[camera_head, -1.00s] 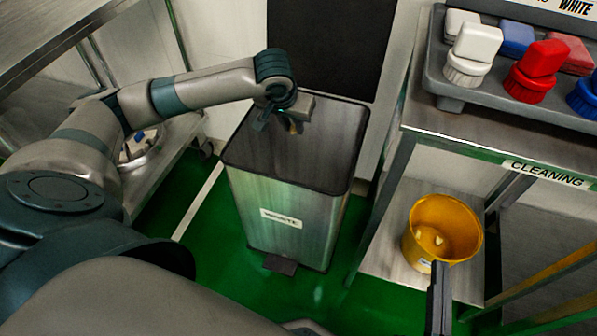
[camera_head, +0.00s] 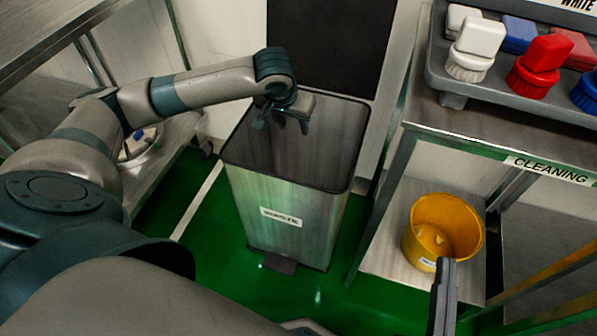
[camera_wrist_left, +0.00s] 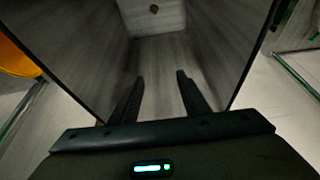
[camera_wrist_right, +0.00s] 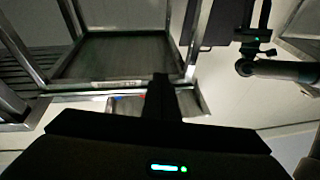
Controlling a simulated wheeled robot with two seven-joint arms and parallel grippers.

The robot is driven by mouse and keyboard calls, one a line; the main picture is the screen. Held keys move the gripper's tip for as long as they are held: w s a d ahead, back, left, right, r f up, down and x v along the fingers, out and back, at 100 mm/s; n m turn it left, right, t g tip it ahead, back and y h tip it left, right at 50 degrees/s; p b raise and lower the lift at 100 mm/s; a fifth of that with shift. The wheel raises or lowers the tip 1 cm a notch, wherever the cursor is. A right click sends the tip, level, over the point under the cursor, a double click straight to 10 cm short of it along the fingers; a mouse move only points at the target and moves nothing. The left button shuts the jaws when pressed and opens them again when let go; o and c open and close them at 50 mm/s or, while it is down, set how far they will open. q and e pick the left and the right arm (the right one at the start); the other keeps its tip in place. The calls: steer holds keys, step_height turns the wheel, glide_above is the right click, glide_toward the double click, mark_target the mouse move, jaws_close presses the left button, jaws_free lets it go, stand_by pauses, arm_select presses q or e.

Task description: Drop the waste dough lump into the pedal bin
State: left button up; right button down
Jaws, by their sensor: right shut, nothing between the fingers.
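The pedal bin (camera_head: 300,240) is a tall steel box with a dark rim and a "WASTE" label, open at the top. My left gripper (camera_head: 288,122) is over its opening with fingers apart and nothing between them. In the left wrist view the same gripper (camera_wrist_left: 158,85) points down into the bin. The small tan dough lump (camera_wrist_left: 154,8) lies on the bin's floor, apart from the fingers; the head view does not show it. My right gripper (camera_head: 446,268) is shut and empty, in front of the yellow bucket; it also shows in the right wrist view (camera_wrist_right: 160,78).
A yellow bucket (camera_head: 415,240) with small pale pieces inside stands on the lower shelf of the cleaning table (camera_head: 440,118). A grey tray (camera_head: 452,88) of white, red and blue brushes is on top. A steel table (camera_head: 40,40) is at the left. Green floor surrounds the bin.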

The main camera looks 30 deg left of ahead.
arm_select(q)
steer(key=shift+r, duration=0.15)
steer(key=p+v, duration=0.5)
steer(key=v, duration=1.2)
arm_select(e)
steer(key=s+d+f+g+h, duration=0.1)
steer(key=d+f+g, duration=0.1)
steer(key=f+g, duration=0.3)
steer(key=s+d+f+g+h, duration=0.1)
steer(key=f+g, duration=0.4)
steer(key=f, duration=0.6)
steer(key=shift+d+h, duration=0.5)
steer(key=shift+h, duration=0.3)
arm_select(q)
steer(key=shift+s, duration=0.1)
arm_select(e)
steer(key=shift+f, duration=0.1)
